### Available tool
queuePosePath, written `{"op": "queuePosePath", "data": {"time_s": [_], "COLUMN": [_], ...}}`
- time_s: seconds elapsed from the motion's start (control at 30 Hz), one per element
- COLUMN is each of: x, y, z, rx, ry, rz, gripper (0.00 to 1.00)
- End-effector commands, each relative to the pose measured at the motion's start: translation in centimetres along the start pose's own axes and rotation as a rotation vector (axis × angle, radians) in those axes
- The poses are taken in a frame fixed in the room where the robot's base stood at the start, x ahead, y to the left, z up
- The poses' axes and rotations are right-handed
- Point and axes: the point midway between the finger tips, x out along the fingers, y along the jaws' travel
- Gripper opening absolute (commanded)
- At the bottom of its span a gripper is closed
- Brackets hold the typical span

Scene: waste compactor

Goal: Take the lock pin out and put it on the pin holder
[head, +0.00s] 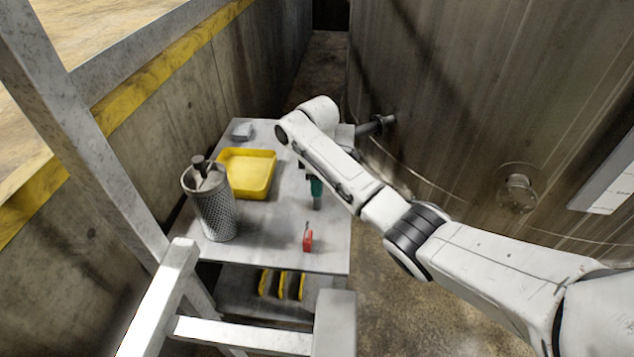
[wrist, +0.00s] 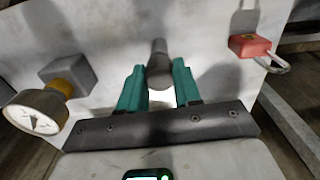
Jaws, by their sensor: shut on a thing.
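My gripper (head: 316,186), with teal fingers, points down over the grey table. In the wrist view my gripper (wrist: 158,85) is shut on a dark grey round rod (wrist: 160,62), which I take to be the lock pin. The rod's rounded end shows between the fingertips. In the head view its grey lower part (head: 317,203) shows under the fingers, close to the tabletop; I cannot tell whether it touches. I cannot pick out the pin holder for sure; my arm hides part of the table.
A red padlock (head: 308,241) lies near the table's front edge, also in the wrist view (wrist: 250,45). A dial gauge (wrist: 36,113) is at the wrist view's left. A yellow tray (head: 232,190) and a mesh cylinder (head: 216,215) stand left. A large metal tank (head: 480,90) is right.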

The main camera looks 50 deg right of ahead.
Motion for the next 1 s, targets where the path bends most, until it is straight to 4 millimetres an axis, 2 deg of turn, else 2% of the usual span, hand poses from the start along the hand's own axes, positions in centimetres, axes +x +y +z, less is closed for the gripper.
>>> {"op": "queuePosePath", "data": {"time_s": [0.4, 0.43, 0.7, 0.87, 0.93, 1.0], "x": [0.17, 0.17, 0.17, 0.18, 0.2, 0.2], "y": [0.01, 0.01, 0.01, 0.01, -0.01, -0.01], "z": [0.0, 0.0, 0.0, 0.0, 0.0, 0.0], "rx": [0.0, 0.0, 0.0, 0.0, 0.0, 0.0], "ry": [0.0, 0.0, 0.0, 0.0, 0.0, 0.0], "rz": [0.0, 0.0, 0.0, 0.0, 0.0, 0.0], "gripper": [0.01, 0.36, 0.62, 0.63, 0.58, 0.58]}}
